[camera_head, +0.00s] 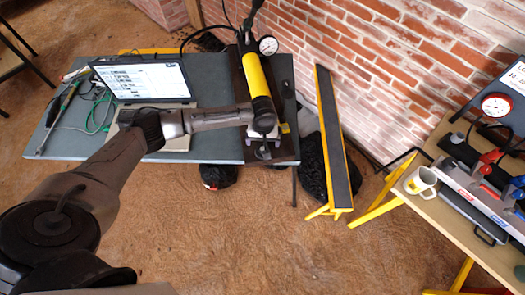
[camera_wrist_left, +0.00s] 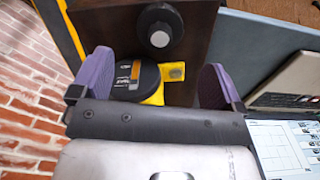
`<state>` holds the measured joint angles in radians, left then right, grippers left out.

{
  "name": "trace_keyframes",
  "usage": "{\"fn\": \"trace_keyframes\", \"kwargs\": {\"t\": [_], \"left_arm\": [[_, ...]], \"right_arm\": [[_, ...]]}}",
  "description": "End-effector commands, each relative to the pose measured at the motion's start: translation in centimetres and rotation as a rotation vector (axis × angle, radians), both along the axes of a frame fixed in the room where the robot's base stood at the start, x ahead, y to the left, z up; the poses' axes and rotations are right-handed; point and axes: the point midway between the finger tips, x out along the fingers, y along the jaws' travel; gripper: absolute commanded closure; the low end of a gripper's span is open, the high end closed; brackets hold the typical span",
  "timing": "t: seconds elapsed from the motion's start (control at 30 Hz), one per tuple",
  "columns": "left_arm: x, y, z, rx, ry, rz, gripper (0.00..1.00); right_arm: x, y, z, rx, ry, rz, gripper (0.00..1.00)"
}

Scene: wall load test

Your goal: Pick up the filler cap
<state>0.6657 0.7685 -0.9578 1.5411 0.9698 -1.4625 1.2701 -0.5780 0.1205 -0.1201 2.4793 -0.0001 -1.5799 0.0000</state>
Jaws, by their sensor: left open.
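A round black knob with a grey face (camera_wrist_left: 158,35), which looks like the filler cap, sits on the dark board (camera_wrist_left: 198,25) in the left wrist view. A black disc with an orange-and-white label (camera_wrist_left: 135,78) lies close by, beside yellow parts. My left gripper (camera_wrist_left: 155,82) is open; its purple fingers stand wide on either side of the disc, and the knob is farther out, beyond the fingertips. Nothing is seen held. In the head view my left gripper (camera_head: 264,136) is over the board's front end, at the foot of the yellow pump cylinder (camera_head: 258,78), and partly hides the cap area.
An open laptop (camera_head: 145,82) stands on the grey table (camera_head: 215,150), left of the board, with green cables further left. A pressure gauge (camera_head: 268,45) is by the pump. A yellow-edged dark beam (camera_head: 335,140) stands right. A second table (camera_head: 470,225) holds a mug (camera_head: 421,182).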

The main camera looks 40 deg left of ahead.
Motion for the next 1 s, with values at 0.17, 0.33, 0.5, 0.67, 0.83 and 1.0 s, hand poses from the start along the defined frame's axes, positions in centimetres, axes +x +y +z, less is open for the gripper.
{"fn": "trace_keyframes", "kwargs": {"t": [0.17, 0.33, 0.5, 0.67, 0.83, 1.0], "left_arm": [[0.0, 0.0, -1.7, 0.0, 0.0, 0.0, 0.07], [-0.1, 0.0, -2.4, 0.001, 0.001, -0.002, 0.07], [-0.3, -0.3, -4.5, 0.0, 0.001, -0.002, 0.07], [-0.3, -0.3, -6.4, 0.0, 0.0, -0.002, 0.07], [-0.3, -0.3, -7.2, 0.001, -0.001, -0.002, 0.07], [-0.3, -0.3, -7.3, 0.001, -0.001, -0.003, 0.07]], "right_arm": [[0.0, 0.0, -0.3, 0.0, 0.0, 0.0, 0.64], [0.0, 0.0, -0.4, 0.0, 0.0, 0.0, 0.64], [0.0, 0.0, -0.9, 0.0, 0.0, 0.0, 0.64], [0.0, 0.0, -1.2, 0.0, 0.001, 0.0, 0.64], [-0.1, 0.0, -1.4, 0.0, 0.002, 0.0, 0.64], [-0.1, 0.0, -1.3, 0.0, 0.002, 0.0, 0.64]]}}
